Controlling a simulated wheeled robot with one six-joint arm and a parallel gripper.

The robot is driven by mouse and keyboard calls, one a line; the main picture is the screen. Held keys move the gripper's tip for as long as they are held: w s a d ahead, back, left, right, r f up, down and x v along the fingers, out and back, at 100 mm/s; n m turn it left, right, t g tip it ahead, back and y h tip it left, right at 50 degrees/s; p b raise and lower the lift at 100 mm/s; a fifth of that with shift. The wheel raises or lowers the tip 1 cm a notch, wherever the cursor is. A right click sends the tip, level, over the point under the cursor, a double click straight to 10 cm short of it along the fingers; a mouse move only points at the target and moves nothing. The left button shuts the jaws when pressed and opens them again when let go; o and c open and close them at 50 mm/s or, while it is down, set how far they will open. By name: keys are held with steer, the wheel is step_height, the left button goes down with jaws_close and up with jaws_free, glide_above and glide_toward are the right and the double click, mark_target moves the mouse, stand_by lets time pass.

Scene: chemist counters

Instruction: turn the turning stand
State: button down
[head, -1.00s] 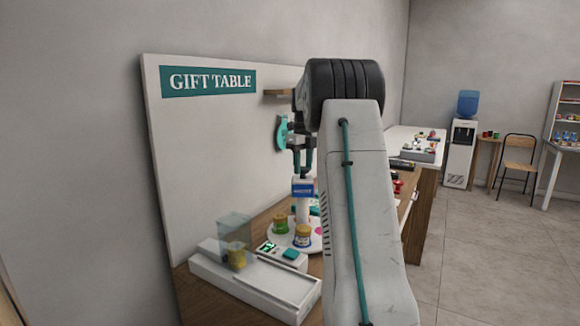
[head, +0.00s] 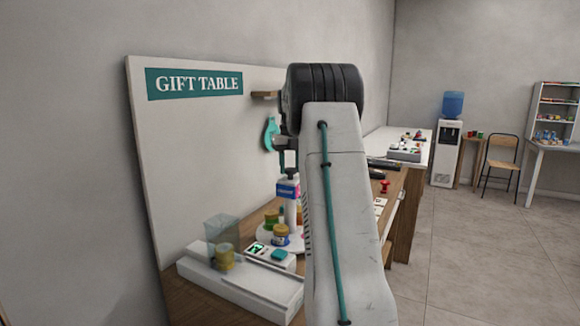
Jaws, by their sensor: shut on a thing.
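The turning stand (head: 290,214) is a white post rising from a round white disc, with a small blue and pink block at its top. Its disc carries a green-lidded jar (head: 271,217) and a yellow-brown jar (head: 281,235) on the near left side. My gripper (head: 287,173) points down at the top of the post and is shut on the stand's top. The exact grip is small and partly hidden by my arm. My arm also hides the right part of the disc.
A white and teal device (head: 270,255) sits in front of the stand. A long white base (head: 235,285) with a clear box (head: 222,232) and a yellow jar (head: 224,256) lies to the left. A teal item (head: 271,133) hangs on the white back panel (head: 190,160).

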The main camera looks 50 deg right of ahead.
steer(key=shift+r+m, duration=0.2)
steer(key=shift+m, duration=0.1)
stand_by(0.4)
steer(key=c, duration=1)
jaws_free()
steer(key=shift+c, duration=0.2)
steer(key=shift+o, duration=0.9)
steer(key=shift+f, duration=0.1)
step_height(320, 180, up, 7)
steer(key=shift+r, duration=0.4)
